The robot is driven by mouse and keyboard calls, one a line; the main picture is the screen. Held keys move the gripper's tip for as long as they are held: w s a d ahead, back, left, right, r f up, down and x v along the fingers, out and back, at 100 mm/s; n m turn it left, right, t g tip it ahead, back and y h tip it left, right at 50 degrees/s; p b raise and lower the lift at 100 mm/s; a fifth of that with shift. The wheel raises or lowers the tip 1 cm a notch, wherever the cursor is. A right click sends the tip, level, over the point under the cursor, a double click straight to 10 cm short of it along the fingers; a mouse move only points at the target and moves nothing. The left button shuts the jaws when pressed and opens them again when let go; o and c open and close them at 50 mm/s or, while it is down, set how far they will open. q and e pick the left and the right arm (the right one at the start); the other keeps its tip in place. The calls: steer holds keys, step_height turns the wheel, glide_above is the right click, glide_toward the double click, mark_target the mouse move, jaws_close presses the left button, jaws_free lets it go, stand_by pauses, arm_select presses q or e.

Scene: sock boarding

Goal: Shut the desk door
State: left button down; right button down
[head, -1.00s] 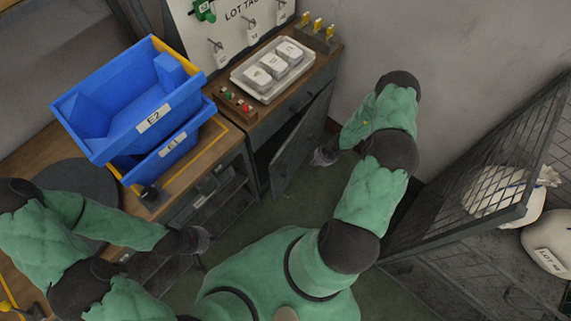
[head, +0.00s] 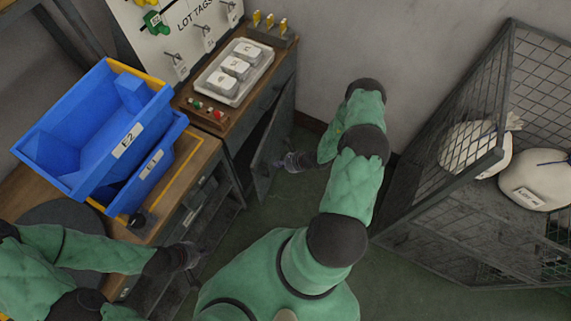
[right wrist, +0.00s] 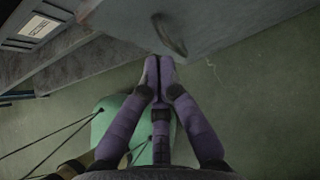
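The desk door (head: 266,160) is a dark grey panel standing ajar below the right end of the wooden desk (head: 226,128). In the right wrist view the door (right wrist: 215,22) fills the upper part, with a curved handle (right wrist: 169,34) on its face. My right gripper (head: 280,162) is at the door's outer side; in the right wrist view its fingertips (right wrist: 160,62) are together with nothing visible between them, just below the handle. I cannot tell whether they touch the door. My left gripper (head: 196,256) is low in front of the desk shelves, too small and dark to judge.
Blue bins (head: 100,130) stand stacked on the desk's left part. A tray of white blocks (head: 235,72) lies above the door. A wire cage (head: 470,150) holding pale sacks (head: 535,180) stands at the right. Green floor is clear between.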

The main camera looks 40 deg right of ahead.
steer(key=w, duration=0.1)
steer(key=w+a+f, duration=0.1)
steer(key=w+a+b, duration=0.1)
steer(key=w, duration=0.1)
steer(key=shift+a+f, duration=0.25)
steer(key=shift+f, duration=0.1)
steer(key=shift+w+a, duration=0.3)
steer(key=shift+w, duration=0.15)
